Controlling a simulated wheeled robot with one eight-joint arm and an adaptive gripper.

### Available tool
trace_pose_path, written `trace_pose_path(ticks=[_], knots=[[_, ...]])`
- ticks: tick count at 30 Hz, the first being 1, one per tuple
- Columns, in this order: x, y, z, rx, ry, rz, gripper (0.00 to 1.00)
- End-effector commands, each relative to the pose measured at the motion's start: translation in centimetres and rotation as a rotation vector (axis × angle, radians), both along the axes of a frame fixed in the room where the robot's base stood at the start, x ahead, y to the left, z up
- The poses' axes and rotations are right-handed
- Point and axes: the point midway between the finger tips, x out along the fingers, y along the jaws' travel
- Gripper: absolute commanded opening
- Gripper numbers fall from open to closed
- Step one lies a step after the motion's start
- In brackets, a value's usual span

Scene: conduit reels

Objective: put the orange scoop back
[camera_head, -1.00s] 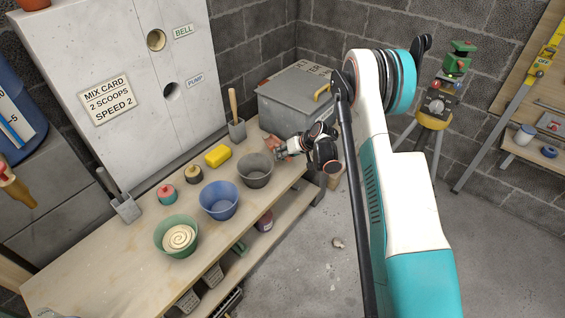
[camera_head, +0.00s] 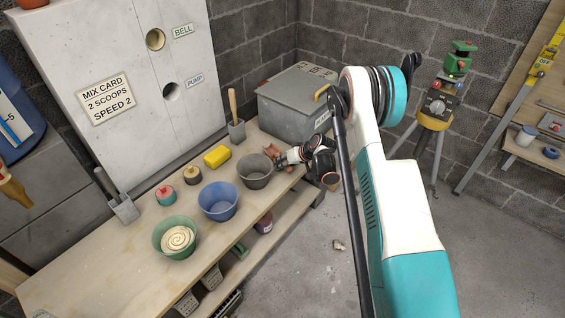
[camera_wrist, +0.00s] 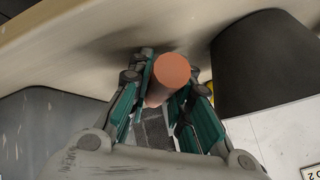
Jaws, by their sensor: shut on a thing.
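My gripper (camera_wrist: 165,108) is shut on an orange-brown piece with a round end, which I take to be the orange scoop (camera_wrist: 171,70). In the wrist view its round end faces the camera between the teal fingers; the rest is hidden. In the head view, my gripper (camera_head: 281,160) is over the far right end of the bench, just right of the grey bucket (camera_head: 255,180). Part of the orange scoop (camera_head: 270,149) shows at the gripper's tip. I cannot tell whether it touches the bench.
A grey lidded box (camera_head: 285,117) stands behind the gripper.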

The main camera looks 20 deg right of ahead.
Motion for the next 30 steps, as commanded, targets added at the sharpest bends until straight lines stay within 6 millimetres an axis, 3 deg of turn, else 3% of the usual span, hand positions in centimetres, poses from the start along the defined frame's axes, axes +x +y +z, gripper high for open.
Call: trace_pose_path(ticks=[2, 3, 5, 19, 23, 30], knots=[[0.0, 0.0, 0.0, 0.0, 0.0, 0.0, 0.0], [0.0, 0.0, 0.0, 0.0, 0.0, 0.0, 0.26], [0.0, 0.0, 0.0, 0.0, 0.0, 0.0, 0.39], [0.0, 0.0, 0.6, 0.0, 0.0, 0.0, 0.39], [-0.6, -0.6, 2.3, 0.0, 0.0, -0.002, 0.39], [-3.4, -2.8, 6.2, -0.001, 0.001, -0.003, 0.39]])
